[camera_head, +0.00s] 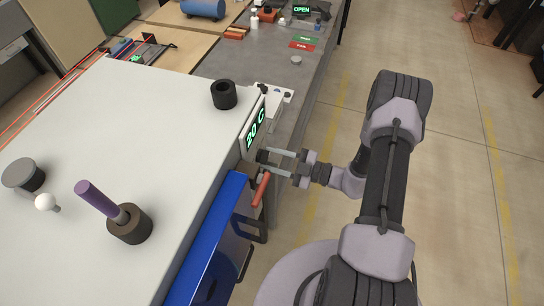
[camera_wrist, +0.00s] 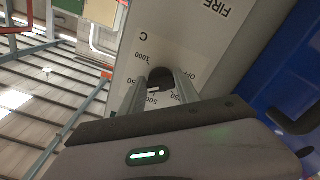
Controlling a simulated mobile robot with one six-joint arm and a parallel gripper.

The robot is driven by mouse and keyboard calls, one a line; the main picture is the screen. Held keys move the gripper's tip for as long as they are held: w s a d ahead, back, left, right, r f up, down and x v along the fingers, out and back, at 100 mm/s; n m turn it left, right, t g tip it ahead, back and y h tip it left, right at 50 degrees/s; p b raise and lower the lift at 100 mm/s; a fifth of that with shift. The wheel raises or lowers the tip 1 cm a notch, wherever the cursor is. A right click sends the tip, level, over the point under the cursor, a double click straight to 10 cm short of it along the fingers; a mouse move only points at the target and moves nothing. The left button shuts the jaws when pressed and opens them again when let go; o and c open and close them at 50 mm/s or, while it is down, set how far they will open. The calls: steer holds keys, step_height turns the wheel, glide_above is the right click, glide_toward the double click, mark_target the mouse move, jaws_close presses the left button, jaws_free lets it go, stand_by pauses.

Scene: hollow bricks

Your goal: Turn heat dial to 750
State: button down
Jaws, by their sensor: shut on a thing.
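The heat dial is a small dark round knob (camera_wrist: 160,75) on the light panel (camera_wrist: 140,45) in the wrist view. Printed marks around it include 1000, 500, OFF and C; others are partly covered by my fingers. A small pale streak shows at the dial's lower edge, but I cannot tell where it points. My gripper (camera_head: 266,161) reaches the furnace front from the right in the head view, its two fingers shut on the dial from both sides. The green display (camera_head: 256,128) above it reads 20 C.
The floor to the right is clear.

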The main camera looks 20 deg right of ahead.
steer(key=shift+m, duration=0.5)
steer(key=c, duration=0.9)
jaws_free()
steer(key=v, duration=1.7)
steer(key=shift+s+d+b, duration=0.15)
steer(key=shift+s+b, duration=0.05)
steer(key=shift+b, duration=0.1)
